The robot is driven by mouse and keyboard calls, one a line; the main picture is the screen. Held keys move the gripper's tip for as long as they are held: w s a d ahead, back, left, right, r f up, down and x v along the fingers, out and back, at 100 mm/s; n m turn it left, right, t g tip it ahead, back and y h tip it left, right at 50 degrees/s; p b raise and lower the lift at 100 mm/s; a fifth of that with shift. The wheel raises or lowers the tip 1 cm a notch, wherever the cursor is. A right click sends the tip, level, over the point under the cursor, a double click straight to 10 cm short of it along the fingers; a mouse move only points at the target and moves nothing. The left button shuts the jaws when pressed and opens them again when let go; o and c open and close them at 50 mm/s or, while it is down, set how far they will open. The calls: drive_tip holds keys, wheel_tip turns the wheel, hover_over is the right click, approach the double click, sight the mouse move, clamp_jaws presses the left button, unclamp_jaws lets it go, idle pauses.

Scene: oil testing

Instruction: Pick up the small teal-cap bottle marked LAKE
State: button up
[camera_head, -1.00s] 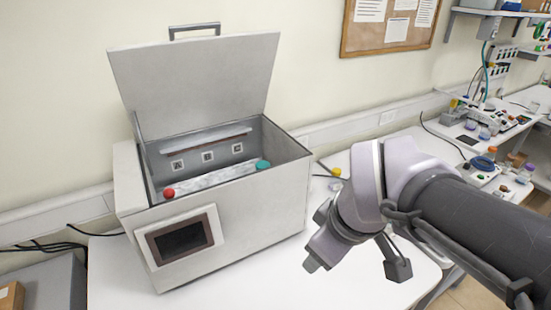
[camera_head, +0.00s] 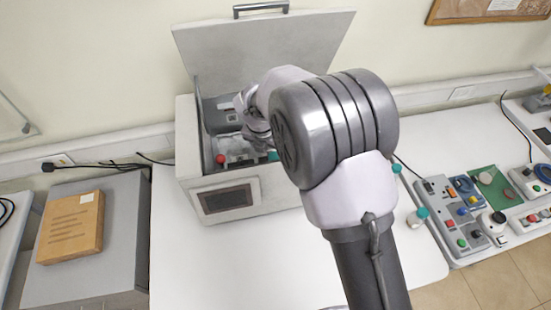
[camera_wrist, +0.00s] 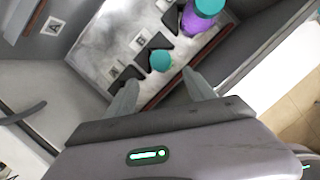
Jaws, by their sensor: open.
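My gripper (camera_wrist: 160,79) is open and empty, pointing down into the open box. In the wrist view, a small teal-cap bottle (camera_wrist: 160,60) stands in a dark slot just beyond and between my fingertips. Only its cap shows; no LAKE marking is readable. A larger purple bottle with a teal cap (camera_wrist: 198,15) stands in the same rack to the upper right. In the head view my arm covers much of the box and most of the gripper; part of one teal cap (camera_head: 273,155) shows beside the arm.
The metal box (camera_head: 187,140) has its lid (camera_head: 215,55) raised behind my arm. Its walls surround my gripper. A red knob (camera_head: 220,159) is inside at left. More teal-capped items (camera_head: 396,168) stand outside on the white table (camera_head: 200,260). The table's front left is clear.

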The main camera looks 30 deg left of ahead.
sight(274, 157)
drive_tip(key=w+f, duration=0.3)
drive_tip(key=shift+w+f, duration=0.25)
drive_tip(key=shift+s+d+f+p, duration=0.1)
drive_tip(key=shift+s+f+p, duration=0.15)
drive_tip(key=shift+f, duration=0.3)
drive_tip(key=shift+s+f+p, duration=0.15)
drive_tip(key=shift+s+f, duration=0.15)
drive_tip(key=shift+f, duration=0.25)
drive_tip(key=x, duration=0.2)
drive_tip(key=shift+w+f, duration=0.2)
drive_tip(key=shift+f, duration=0.05)
drive_tip(key=shift+w+f, duration=0.15)
drive_tip(key=shift+w, duration=0.15)
drive_tip(key=shift+s+r, duration=0.2)
drive_tip(key=shift+s, duration=0.05)
drive_tip(key=shift+c, duration=1.3)
drive_tip(key=shift+s, duration=0.1)
drive_tip(key=c, duration=0.4)
clamp_jaws()
